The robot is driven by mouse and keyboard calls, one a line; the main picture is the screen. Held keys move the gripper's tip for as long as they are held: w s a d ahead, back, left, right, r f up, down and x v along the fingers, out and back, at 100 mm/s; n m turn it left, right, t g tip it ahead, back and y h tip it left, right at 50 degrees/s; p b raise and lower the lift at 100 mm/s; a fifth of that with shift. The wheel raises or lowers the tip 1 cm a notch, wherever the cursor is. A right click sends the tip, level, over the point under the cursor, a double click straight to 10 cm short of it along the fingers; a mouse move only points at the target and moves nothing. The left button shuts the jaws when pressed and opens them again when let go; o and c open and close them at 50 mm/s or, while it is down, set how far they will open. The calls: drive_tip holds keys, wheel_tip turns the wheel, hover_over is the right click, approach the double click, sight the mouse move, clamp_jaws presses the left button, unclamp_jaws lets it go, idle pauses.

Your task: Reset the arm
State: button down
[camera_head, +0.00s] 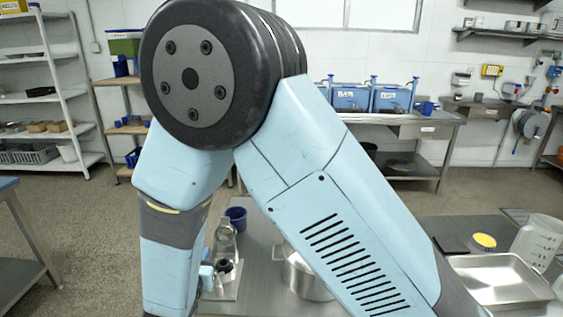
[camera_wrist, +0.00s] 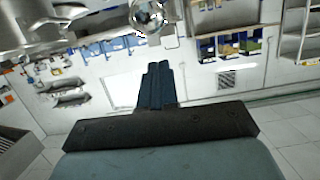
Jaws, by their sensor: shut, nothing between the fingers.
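My arm fills the middle of the head view, bent at a large dark joint. My gripper (camera_wrist: 157,68) shows only in the wrist view, where its two dark blue fingers are together with nothing between them. It is not visible in the head view. A metal machine (camera_head: 226,240) with a dark opening stands on the steel table behind my arm, partly hidden; it may be the colloid mill. Shiny metal parts (camera_wrist: 60,22) fill the top left of the wrist view, beyond the fingers. I cannot tell whether the fingers are near them.
A steel pot (camera_head: 302,277) stands on the table, partly behind my arm. A dark blue cup (camera_head: 236,216) is behind the machine. Open floor lies at the left.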

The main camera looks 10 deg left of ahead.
drive_tip(key=w+d+r+g+y, duration=0.2)
drive_tip(key=w+d+r, duration=0.4)
drive_tip(key=r, duration=0.2)
drive_tip(key=w+d+r+g+y, duration=0.2)
drive_tip(key=w+d+r, duration=0.4)
drive_tip(key=r, duration=0.3)
drive_tip(key=s+d+r+g, duration=0.1)
drive_tip(key=s+d+r, duration=0.1)
drive_tip(key=d+r, duration=0.35)
drive_tip(key=s+d+r+g, duration=0.1)
drive_tip(key=d+r, duration=0.1)
drive_tip(key=d, duration=0.7)
drive_tip(key=s+d+r+g+h, duration=0.1)
drive_tip(key=s+d+g+h, duration=0.2)
drive_tip(key=s+d, duration=1.5)
drive_tip(key=d+h, duration=0.2)
drive_tip(key=d, duration=0.2)
drive_tip(key=shift+s+r+m+g, duration=0.15)
drive_tip(key=shift+r+m+g, duration=0.15)
